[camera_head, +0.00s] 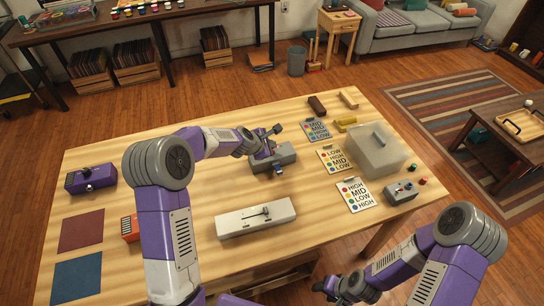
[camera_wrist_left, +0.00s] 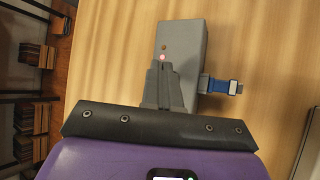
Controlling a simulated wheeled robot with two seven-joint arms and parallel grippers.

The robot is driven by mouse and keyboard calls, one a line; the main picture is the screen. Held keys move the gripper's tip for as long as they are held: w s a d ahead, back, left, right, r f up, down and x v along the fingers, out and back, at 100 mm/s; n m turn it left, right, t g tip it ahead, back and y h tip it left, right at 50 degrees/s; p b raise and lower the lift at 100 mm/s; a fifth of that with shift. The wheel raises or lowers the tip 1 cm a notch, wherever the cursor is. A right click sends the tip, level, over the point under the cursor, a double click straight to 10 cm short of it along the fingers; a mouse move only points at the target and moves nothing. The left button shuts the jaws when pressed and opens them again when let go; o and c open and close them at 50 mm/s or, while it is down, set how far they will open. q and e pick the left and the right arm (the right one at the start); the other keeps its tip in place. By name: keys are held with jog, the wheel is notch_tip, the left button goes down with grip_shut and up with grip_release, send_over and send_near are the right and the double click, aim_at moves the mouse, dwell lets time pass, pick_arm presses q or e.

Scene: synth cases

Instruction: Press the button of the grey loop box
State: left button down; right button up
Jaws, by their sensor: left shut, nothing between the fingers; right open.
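The grey loop box (camera_head: 287,157) lies on the wooden table near its middle. In the left wrist view the grey box (camera_wrist_left: 190,38) shows a small brown round spot (camera_wrist_left: 164,46) and a glowing red spot (camera_wrist_left: 162,57). A blue strap with a grey end (camera_wrist_left: 222,86) sticks out from its side. My left gripper (camera_head: 266,148) is shut and empty over the box. In the left wrist view its fingertips (camera_wrist_left: 162,66) are right by the red spot; whether they touch cannot be told. My right gripper (camera_head: 340,288) is open and empty at the front edge, away from the box.
A white box with a lever (camera_head: 255,218) lies in front. A purple box (camera_head: 91,178) is at left, and an orange box (camera_head: 130,229) stands nearer. At right are a translucent bin (camera_head: 372,152), label cards (camera_head: 356,195) and a smaller grey box with a knob (camera_head: 400,193).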

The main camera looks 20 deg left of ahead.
notch_tip(320, 180, up, 5)
jog(key=p, duration=0.4)
jog(key=shift+p, duration=0.35)
jog(key=shift+r, duration=0.15)
